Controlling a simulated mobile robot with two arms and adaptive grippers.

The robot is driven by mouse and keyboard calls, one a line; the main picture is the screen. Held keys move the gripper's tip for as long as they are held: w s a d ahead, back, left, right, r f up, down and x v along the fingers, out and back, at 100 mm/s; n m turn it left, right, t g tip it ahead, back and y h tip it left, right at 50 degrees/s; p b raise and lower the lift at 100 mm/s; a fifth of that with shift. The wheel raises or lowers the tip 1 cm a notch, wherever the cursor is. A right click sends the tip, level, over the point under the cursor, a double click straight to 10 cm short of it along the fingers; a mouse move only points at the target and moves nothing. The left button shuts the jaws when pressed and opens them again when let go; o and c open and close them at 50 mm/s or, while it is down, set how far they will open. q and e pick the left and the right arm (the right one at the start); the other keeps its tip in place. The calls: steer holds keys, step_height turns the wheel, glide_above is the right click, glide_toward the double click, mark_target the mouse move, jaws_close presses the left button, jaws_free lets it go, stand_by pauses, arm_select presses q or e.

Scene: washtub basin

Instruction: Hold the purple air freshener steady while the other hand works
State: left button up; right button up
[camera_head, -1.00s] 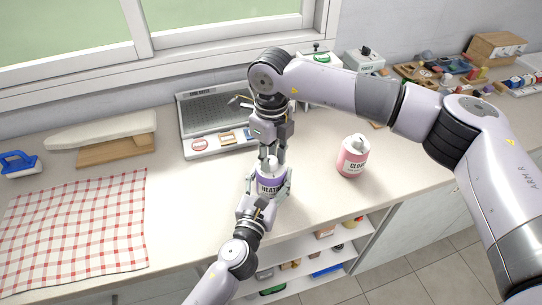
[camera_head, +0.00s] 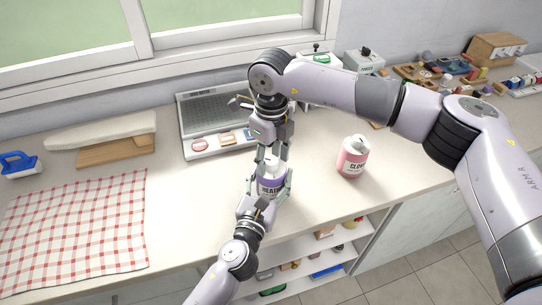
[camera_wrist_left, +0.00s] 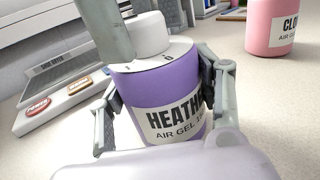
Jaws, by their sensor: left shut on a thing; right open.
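The purple air freshener (camera_head: 268,187) stands upright near the counter's front edge, with a white cap and a pale label reading "HEATH…". My left gripper (camera_wrist_left: 163,88) is shut on its body, one finger on each side, also seen from the head (camera_head: 266,193). In the left wrist view the purple body (camera_wrist_left: 155,90) sits between the fingers, with the white cap (camera_wrist_left: 148,35) on top. My right gripper (camera_head: 271,156) points down from above, open, its fingers on either side of the cap. Its fingertips partly hide the cap; I cannot tell whether they touch it.
A pink canister (camera_head: 352,157) labelled "CLO…" stands to the right. A grey-topped white unit (camera_head: 215,115) lies behind. Open shelves lie below the counter edge.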

mark_target(271, 160)
arm_select(q)
steer(key=shift+a, duration=0.1)
arm_select(e)
step_height(271, 160, up, 12)
stand_by(0.4)
arm_select(q)
steer(key=o, duration=1.4)
